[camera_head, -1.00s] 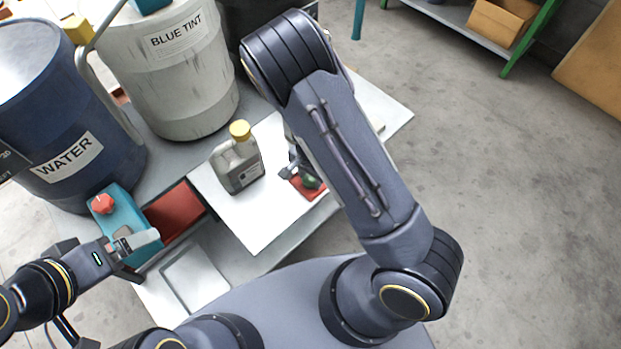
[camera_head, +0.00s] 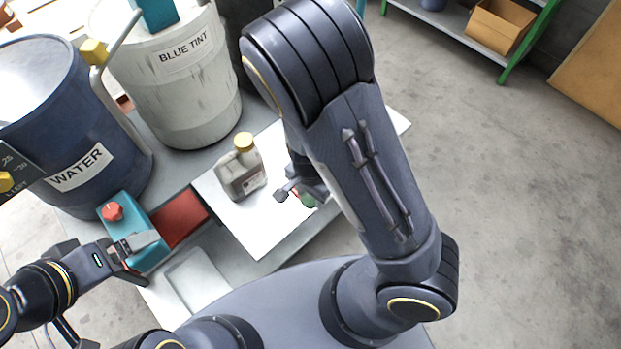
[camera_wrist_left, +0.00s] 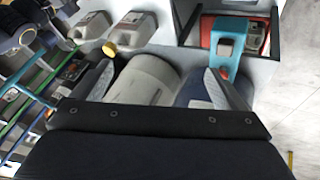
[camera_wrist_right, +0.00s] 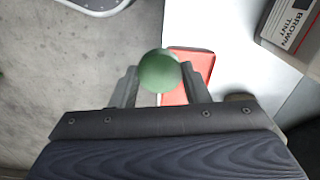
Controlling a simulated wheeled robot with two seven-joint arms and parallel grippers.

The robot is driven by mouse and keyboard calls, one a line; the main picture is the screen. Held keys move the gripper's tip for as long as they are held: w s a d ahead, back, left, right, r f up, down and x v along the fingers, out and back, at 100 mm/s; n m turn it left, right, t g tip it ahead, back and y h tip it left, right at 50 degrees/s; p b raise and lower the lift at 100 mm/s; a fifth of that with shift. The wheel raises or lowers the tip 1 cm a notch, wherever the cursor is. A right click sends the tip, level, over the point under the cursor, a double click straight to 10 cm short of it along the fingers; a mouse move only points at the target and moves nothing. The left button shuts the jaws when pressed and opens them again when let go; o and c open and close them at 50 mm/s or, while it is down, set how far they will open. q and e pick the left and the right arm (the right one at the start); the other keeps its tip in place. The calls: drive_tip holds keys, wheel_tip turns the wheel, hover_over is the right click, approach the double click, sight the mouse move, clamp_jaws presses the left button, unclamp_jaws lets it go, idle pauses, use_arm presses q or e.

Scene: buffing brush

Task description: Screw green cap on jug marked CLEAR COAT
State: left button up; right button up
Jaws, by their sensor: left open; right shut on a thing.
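My right gripper (camera_head: 297,192) is shut on a round green cap (camera_head: 308,200) and holds it above the white board's right part. In the right wrist view the green cap (camera_wrist_right: 158,70) sits between the fingertips, over a red flat thing (camera_wrist_right: 190,72). A grey jug with a yellow cap (camera_head: 241,175) stands upright on the board, left of my right gripper; its label is too small to read. No label reading CLEAR COAT is legible. My left gripper (camera_head: 140,262) is open near the teal device with a red knob (camera_head: 125,222).
A blue WATER drum (camera_head: 75,125) and a white BLUE TINT drum (camera_head: 185,85) stand behind. A container labelled BROWN TINT (camera_wrist_right: 295,32) is close by in the right wrist view. A red bin (camera_head: 180,220) adjoins the teal device. The white board's front (camera_head: 262,232) is clear.

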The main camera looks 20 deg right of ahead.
use_arm(q)
drive_tip(key=shift+r+p, duration=0.6)
drive_tip(key=shift+r, duration=0.15)
use_arm(e)
drive_tip(key=s+a+r, duration=0.2)
drive_tip(key=s, duration=0.3)
drive_tip(key=shift+s+a+r, duration=0.15)
drive_tip(key=shift+r, duration=0.1)
use_arm(q)
drive_tip(key=shift+c, duration=0.7)
drive_tip(key=c, duration=0.5)
use_arm(e)
drive_tip(key=w+r+n, duration=0.4)
drive_tip(key=w+n, duration=0.1)
drive_tip(key=w, duration=0.4)
drive_tip(key=w+d+r+n, duration=0.6)
drive_tip(key=w+d+r, duration=0.2)
drive_tip(key=w+r, duration=0.1)
drive_tip(key=shift+w+d+r+n, duration=0.15)
drive_tip(key=shift+d+r+n, duration=0.05)
drive_tip(key=shift+n, duration=0.2)
